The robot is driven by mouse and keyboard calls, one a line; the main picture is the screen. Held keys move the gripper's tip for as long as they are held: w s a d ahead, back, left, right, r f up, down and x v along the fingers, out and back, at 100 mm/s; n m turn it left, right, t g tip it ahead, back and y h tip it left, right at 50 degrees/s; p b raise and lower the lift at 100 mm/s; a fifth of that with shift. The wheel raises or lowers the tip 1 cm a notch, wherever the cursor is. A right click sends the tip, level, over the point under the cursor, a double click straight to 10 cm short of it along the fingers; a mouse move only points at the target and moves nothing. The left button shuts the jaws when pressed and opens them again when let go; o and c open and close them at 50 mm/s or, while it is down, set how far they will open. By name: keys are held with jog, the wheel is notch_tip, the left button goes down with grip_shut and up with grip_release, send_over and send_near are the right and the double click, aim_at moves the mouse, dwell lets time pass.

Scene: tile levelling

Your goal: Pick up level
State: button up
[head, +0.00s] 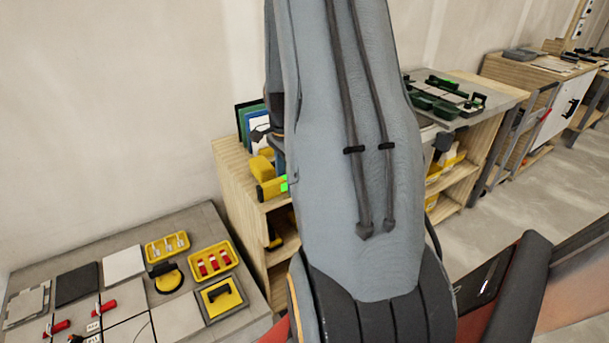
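No level can be made out for certain. A yellow item with a bright green patch (271,188) sits on top of the wooden shelf unit left of my arm, and I cannot tell whether it is the level. My arm fills the middle of the head view and hides part of the shelf top. My gripper is not in view.
A grey worktable (209,223) at lower left holds tiles, a yellow tray with red-handled items (212,262), another yellow tray (167,246) and a suction cup (168,282). Wooden shelving (238,196) stands beyond it. A bench (510,93) with green cases stands right, beside open floor (520,205).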

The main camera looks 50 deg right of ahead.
jog(key=c, duration=0.9)
grip_shut()
jog(key=shift+r, duration=0.15)
